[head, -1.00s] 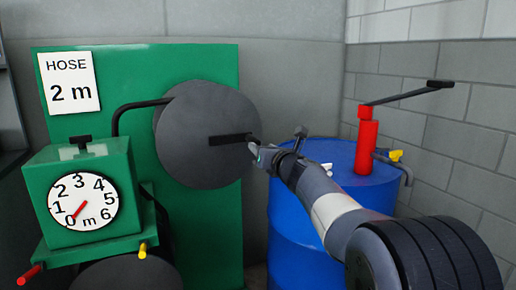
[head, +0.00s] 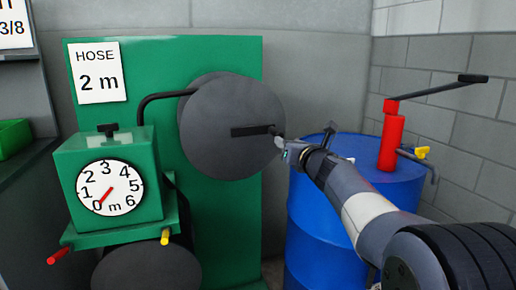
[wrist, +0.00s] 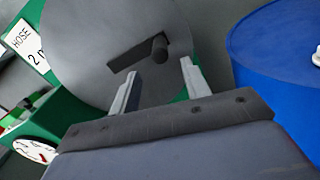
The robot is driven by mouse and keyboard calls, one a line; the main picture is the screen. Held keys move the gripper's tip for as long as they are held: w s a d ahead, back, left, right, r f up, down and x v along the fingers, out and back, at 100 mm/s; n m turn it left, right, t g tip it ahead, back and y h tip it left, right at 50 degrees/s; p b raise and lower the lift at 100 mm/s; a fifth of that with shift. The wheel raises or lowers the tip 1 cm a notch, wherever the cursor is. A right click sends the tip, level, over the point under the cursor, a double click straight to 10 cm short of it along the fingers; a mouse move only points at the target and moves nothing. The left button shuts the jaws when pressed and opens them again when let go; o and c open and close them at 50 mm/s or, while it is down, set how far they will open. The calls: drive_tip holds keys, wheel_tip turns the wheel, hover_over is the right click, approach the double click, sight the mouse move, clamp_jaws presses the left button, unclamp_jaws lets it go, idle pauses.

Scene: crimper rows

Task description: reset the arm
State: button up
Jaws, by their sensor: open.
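My gripper (wrist: 158,82) is open in the wrist view, its two pale fingers apart with nothing between them. Beyond the fingers is the grey reel disc (wrist: 85,40) with a dark crank bar and a round knob (wrist: 159,47). In the head view my arm reaches in from the lower right, and my gripper (head: 279,143) is small beside the right end of the crank bar (head: 250,131). I cannot tell whether it touches the crank. The disc (head: 225,155) stands in front of a green panel (head: 225,60).
A green counter box (head: 75,185) with a dial reading near 0 is at left. A sign (head: 98,72) says HOSE 2 m. A dark bench (head: 30,180) is at the far left.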

sight(277, 134)
drive_tip(key=p+x, duration=0.1)
drive_tip(key=x, duration=0.8)
drive_tip(key=shift+f, duration=0.1)
drive_tip(key=shift+s, duration=0.1)
drive_tip(key=shift+s, duration=0.1)
drive_tip(key=b+v, duration=0.1)
drive_tip(key=v, duration=1)
drive_tip(key=p+x, duration=0.1)
drive_tip(key=x, duration=1)
drive_tip(key=shift+p, duration=0.35)
drive_tip(key=s+a+f+m+b, duration=0.2)
drive_tip(key=a+f+m, duration=0.4)
drive_tip(key=f+m, duration=0.45)
drive_tip(key=a+m+p, duration=0.2)
drive_tip(key=m+p, duration=0.1)
drive_tip(key=s+a+m+p, duration=0.1)
drive_tip(key=a+m+p, duration=0.2)
drive_tip(key=m, duration=0.1)
drive_tip(key=a+m+p, duration=0.3)
drive_tip(key=m+p, duration=0.1)
drive_tip(key=shift+s+r, duration=0.15)
drive_tip(key=shift+s, duration=0.25)
